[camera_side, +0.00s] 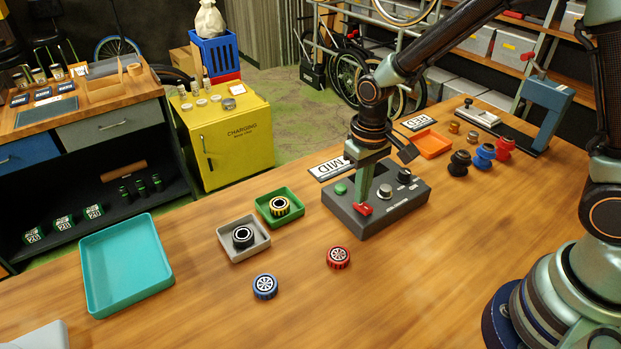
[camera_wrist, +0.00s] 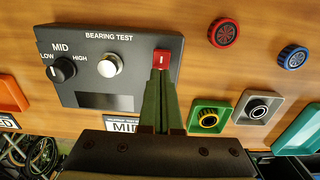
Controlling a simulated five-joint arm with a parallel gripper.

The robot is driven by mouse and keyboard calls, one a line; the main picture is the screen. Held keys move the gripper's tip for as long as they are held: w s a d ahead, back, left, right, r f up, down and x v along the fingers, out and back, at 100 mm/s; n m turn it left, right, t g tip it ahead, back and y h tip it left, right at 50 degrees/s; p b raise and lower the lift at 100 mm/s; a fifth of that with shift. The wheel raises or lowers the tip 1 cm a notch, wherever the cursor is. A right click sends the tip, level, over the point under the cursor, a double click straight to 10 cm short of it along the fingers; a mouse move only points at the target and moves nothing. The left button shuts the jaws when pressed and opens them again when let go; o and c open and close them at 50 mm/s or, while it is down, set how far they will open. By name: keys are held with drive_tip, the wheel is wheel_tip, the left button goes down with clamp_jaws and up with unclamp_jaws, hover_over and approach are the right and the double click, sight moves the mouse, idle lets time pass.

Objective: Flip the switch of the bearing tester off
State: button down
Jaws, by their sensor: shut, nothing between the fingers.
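The bearing tester (camera_side: 400,203) is a dark grey box on the wooden bench; its labelled top panel (camera_wrist: 90,82) fills the left of the wrist view. Its red switch (camera_side: 362,209) is at the panel edge, and it also shows in the wrist view (camera_wrist: 161,57). My gripper (camera_side: 364,201) points down with its green fingers shut and empty. Its fingertips (camera_wrist: 160,71) are right at the switch, touching or nearly touching. I cannot tell which way the switch is set. A black knob (camera_wrist: 62,69) points near MID, beside a silver round post (camera_wrist: 109,65).
A red wheel-like bearing (camera_side: 338,257) and a blue one (camera_side: 265,286) lie on the bench. A green tray (camera_side: 296,215) and a grey tray (camera_side: 262,248) each hold a bearing. A teal tray (camera_side: 125,265) is empty. The front middle of the bench is clear.

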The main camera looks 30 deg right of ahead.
wheel_tip(320, 180, up, 6)
drive_tip(key=shift+r, duration=0.15)
idle(0.6)
drive_tip(key=s+d+r+t, duration=0.2)
drive_tip(key=s+d+r, duration=0.1)
drive_tip(key=r, duration=0.3)
drive_tip(key=s+d+r+t, duration=0.3)
drive_tip(key=s+d+r, duration=0.1)
drive_tip(key=s+r, duration=0.1)
drive_tip(key=shift+s+d+r+t, duration=0.15)
drive_tip(key=shift+d+r+t, duration=0.15)
drive_tip(key=shift+r, duration=0.35)
idle(0.5)
